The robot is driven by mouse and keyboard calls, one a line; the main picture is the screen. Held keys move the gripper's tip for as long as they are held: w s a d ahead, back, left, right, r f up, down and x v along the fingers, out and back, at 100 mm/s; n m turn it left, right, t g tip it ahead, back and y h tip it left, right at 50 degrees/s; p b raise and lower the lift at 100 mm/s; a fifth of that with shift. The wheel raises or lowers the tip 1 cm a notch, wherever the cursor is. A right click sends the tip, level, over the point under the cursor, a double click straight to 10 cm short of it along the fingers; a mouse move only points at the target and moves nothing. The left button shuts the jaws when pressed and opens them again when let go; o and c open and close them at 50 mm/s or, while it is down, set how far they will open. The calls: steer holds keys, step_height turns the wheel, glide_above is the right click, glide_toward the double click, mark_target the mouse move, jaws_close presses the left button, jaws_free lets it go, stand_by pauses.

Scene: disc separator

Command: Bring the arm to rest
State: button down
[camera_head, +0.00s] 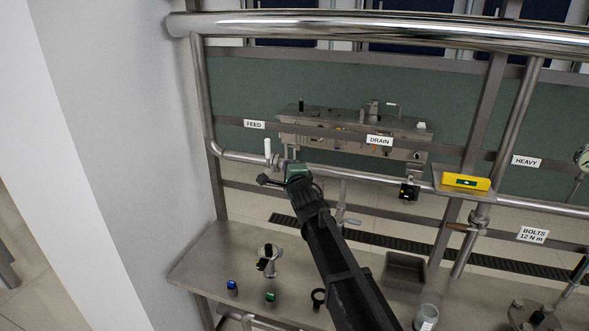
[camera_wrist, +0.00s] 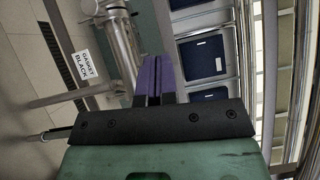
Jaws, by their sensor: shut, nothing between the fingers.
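My gripper (camera_wrist: 152,78) shows in the wrist view with its two purple fingers close together and nothing between them. Its dark mounting bar and green body fill the bottom of that view. In the head view my dark arm reaches up from the bottom edge. Its green-topped end (camera_head: 297,171) is in front of the lower pipe, below the FEED label. The fingers cannot be made out clearly there.
A steel bench (camera_head: 215,262) below holds a small blue-topped item (camera_head: 232,288), a green-topped item (camera_head: 271,298), a black ring (camera_head: 318,297), a square tray (camera_head: 404,270) and a glass jar (camera_head: 426,317). A yellow level (camera_head: 466,182) lies on a shelf. Pipes and rails cross behind my arm.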

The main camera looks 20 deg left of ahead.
steer(key=shift+s+d, duration=0.4)
steer(key=shift+s, duration=0.05)
